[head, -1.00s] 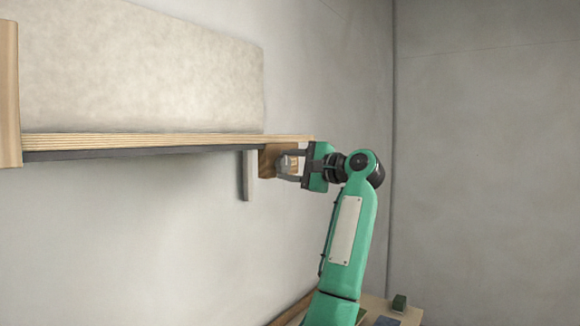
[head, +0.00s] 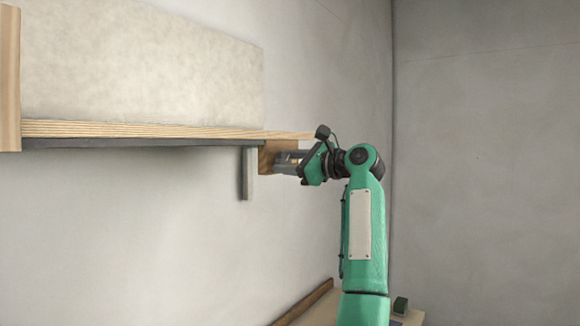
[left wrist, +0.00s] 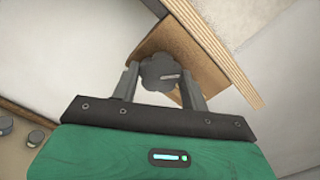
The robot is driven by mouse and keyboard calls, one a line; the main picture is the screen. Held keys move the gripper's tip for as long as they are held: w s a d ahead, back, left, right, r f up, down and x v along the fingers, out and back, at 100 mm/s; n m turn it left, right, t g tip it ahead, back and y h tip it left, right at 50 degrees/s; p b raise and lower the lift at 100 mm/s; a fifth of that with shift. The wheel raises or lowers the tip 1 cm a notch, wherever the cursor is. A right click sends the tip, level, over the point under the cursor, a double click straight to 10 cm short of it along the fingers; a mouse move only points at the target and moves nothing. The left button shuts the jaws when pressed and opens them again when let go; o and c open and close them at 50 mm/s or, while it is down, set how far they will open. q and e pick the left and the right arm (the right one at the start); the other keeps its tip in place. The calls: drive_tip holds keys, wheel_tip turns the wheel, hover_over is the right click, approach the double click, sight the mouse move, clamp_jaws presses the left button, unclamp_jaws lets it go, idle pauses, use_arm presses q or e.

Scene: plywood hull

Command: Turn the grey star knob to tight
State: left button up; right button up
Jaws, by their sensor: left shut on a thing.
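The grey star knob (left wrist: 160,72) sits against a brown wooden block (left wrist: 178,45) in the left wrist view. A small light mark shows on the knob's face. My left gripper (left wrist: 160,80) is shut on the knob, one finger on each side. In the head view the same block (head: 268,156) hangs under the right end of the shelf, and my left gripper (head: 288,162) reaches it from the right. The knob is mostly hidden there by the fingers. My right gripper is not in view.
A plywood shelf (head: 150,130) runs above the block, with a pale panel (head: 140,65) over it. A grey bracket (head: 246,172) stands just left of the block. A low bench with a dark green block (head: 400,305) lies below right.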

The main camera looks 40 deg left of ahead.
use_arm(q)
drive_tip(key=m, duration=0.5)
drive_tip(key=shift+m, duration=0.3)
drive_tip(key=m, duration=0.3)
drive_tip(key=shift+b, duration=0.3)
drive_tip(key=shift+m, duration=0.7)
drive_tip(key=shift+r, duration=0.1)
drive_tip(key=o, duration=0.6)
